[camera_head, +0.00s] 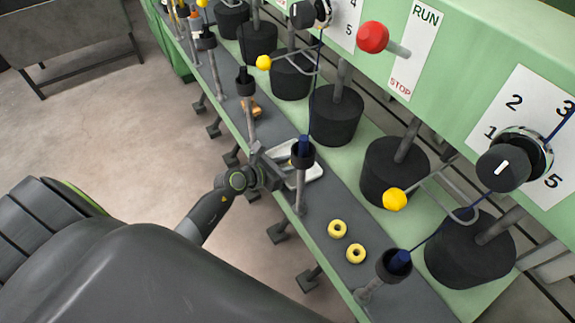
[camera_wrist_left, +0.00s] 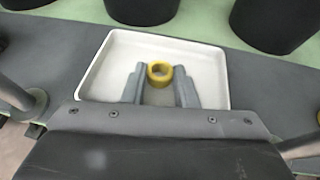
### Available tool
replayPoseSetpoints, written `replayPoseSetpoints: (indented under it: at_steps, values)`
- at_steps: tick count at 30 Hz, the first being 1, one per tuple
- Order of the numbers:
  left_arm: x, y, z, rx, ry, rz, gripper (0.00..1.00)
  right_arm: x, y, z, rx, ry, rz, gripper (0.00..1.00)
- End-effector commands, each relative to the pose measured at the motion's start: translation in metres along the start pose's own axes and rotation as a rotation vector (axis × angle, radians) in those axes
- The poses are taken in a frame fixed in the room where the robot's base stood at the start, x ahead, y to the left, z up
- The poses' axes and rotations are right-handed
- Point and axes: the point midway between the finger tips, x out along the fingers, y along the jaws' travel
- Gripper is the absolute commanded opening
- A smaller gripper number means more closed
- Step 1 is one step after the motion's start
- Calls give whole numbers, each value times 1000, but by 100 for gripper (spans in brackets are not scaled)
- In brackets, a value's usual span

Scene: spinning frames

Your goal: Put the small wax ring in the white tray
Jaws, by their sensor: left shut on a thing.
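My left gripper (camera_wrist_left: 160,88) is shut on a small yellow wax ring (camera_wrist_left: 159,69). In the left wrist view the ring is between the fingertips, over the inside of the white tray (camera_wrist_left: 216,62). I cannot tell whether the ring touches the tray floor. In the head view the white tray (camera_head: 312,173) lies on the grey shelf, partly hidden by my left gripper (camera_head: 283,165) and a post. Two more yellow rings, one (camera_head: 337,229) and another (camera_head: 356,253), lie on the shelf nearer the front. My right gripper is not in view.
Upright posts with black cups, one (camera_head: 303,157) beside the tray and another (camera_head: 394,265) nearer, stand along the shelf edge. Black cylinders (camera_head: 336,115) line the green machine. An orange-brown object (camera_head: 251,109) lies farther back. Bare shelf (camera_head: 318,203) separates tray and loose rings.

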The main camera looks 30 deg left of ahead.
Motion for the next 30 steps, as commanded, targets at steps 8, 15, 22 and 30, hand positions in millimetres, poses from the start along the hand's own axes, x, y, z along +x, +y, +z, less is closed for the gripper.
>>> replayPoseSetpoints:
  at_steps: [8, 15, 22, 30]
  values:
    - [1, 0, -2, 0, 0, 0, 5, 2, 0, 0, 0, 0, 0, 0]
    - [1, 0, -2, -1, -1, 0, 48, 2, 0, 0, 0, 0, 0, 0]
    - [1, 0, -1, -1, 0, 0, 48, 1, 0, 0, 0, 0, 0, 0]
    - [-24, 0, 1, 0, 2, 1, 48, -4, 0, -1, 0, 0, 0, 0]
